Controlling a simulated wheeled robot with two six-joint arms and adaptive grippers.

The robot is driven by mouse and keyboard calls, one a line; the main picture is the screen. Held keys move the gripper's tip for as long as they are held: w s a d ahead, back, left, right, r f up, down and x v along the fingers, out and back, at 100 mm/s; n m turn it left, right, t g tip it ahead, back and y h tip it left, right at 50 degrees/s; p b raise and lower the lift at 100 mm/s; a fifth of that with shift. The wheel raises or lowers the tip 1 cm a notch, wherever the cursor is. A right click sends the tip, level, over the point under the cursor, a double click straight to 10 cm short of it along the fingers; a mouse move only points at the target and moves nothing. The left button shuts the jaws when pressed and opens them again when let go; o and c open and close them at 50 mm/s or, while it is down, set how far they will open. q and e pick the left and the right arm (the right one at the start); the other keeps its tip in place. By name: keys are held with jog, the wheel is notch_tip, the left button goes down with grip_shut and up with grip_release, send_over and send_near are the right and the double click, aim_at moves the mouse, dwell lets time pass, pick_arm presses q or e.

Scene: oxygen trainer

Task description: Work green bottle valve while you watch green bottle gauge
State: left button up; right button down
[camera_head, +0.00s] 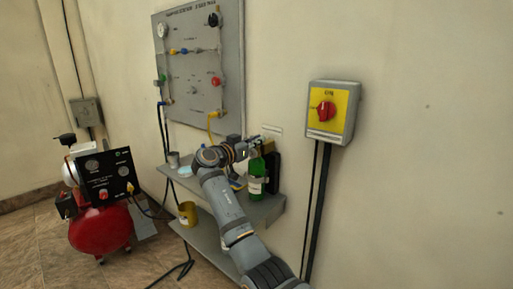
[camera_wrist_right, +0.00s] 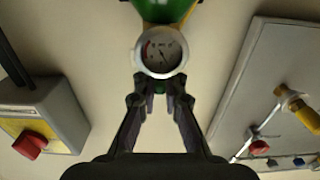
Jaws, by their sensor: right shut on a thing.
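The green bottle (camera_head: 257,185) stands upright at the right end of the wall shelf, with a pale label on its front. My right gripper (camera_head: 256,146) is at the bottle's top. My left gripper is out of view.
The shelf (camera_head: 268,211) also holds a grey cup (camera_head: 173,158) and a dark object beside the bottle. A grey panel (camera_head: 200,85) and a yellow switch box with a red knob (camera_head: 326,109) are on the wall. A red compressor (camera_head: 100,230) stands at left.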

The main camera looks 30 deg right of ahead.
dwell(0.4)
jog(key=c, duration=1.4)
grip_release()
jog(key=v, duration=1.2)
jog(key=shift+w, duration=0.1)
